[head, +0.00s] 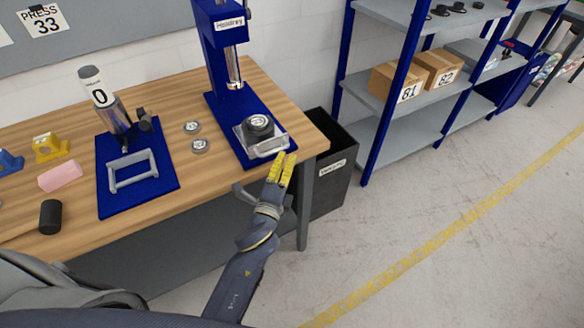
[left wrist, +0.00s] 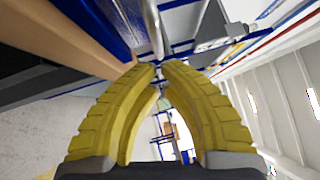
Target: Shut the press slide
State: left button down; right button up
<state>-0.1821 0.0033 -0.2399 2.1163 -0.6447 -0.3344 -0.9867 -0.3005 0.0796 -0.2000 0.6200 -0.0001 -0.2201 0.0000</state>
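The blue press (head: 225,65) stands at the right end of the wooden bench. Its grey slide (head: 246,136) sits at the front of the blue base, carrying a dark round weight marked 23 (head: 259,124). A pale handle (head: 268,148) faces the bench's front edge. My left gripper (head: 285,157) is just in front of the handle's right end; I cannot tell whether it touches. Its yellow fingers are apart by a narrow gap, also in the left wrist view (left wrist: 160,67), with a grey bar beyond the tips. My right gripper is out of view.
A second blue base with a grey frame (head: 133,170) and two small discs (head: 196,136) lie to the left, with a pink block (head: 60,176) and a black-headed mallet (head: 50,216). A dark bin (head: 325,180) stands beside the bench's right end. Shelving stands further right.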

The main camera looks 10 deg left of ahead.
pick_arm(q)
jog(key=shift+w+a, duration=0.15)
jog(key=shift+a, duration=0.05)
dwell(0.3)
